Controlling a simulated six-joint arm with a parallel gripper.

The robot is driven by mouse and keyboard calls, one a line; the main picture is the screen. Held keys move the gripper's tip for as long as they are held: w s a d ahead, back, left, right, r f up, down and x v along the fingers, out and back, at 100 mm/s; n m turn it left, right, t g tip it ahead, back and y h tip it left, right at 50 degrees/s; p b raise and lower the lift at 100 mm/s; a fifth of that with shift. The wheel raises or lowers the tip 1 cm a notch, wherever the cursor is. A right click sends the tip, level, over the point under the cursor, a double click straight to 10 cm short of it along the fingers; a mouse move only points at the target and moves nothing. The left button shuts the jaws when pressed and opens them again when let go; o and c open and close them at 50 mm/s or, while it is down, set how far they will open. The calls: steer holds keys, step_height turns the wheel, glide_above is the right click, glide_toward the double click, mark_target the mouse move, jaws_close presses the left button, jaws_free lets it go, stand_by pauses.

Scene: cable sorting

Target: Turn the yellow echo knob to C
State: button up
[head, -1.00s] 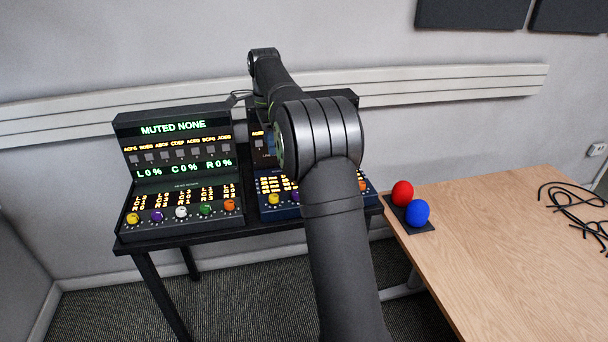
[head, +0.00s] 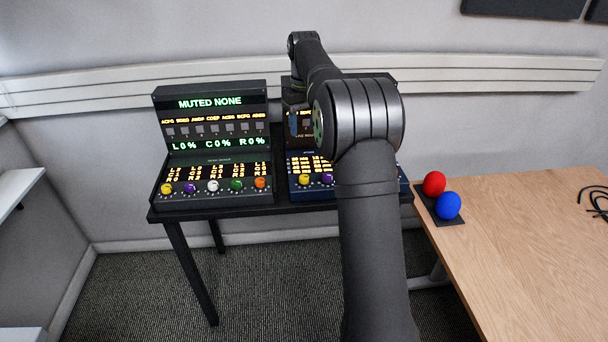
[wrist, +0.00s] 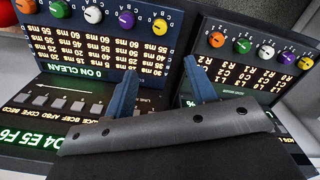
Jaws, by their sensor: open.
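The yellow echo knob (head: 304,179) is at the left end of the knob row on the blue panel (head: 313,193), right of the grey-black panel. In the wrist view, which shows the panels upside down, this yellow knob (wrist: 160,27) is at the right end of its row, beside the letters A to D. Its pointer is too small to read. My gripper (wrist: 160,66) is open and empty, its two blue fingers apart. The knob appears beyond the fingertips, roughly between them and clear of both. In the head view my arm hides part of the blue panel.
The grey-black panel (head: 213,187) has its own yellow knob (head: 166,189) and several others. A purple knob (wrist: 126,20) neighbours the echo knob. Both panels stand on a black table (head: 250,211). A wooden table (head: 520,240) with red (head: 433,184) and blue (head: 448,205) balls is at right.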

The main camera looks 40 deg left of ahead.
steer(key=n, duration=1.3)
glide_toward(304, 177)
step_height(304, 177, down, 9)
steer(key=shift+w, duration=0.1)
steer(key=c, duration=1)
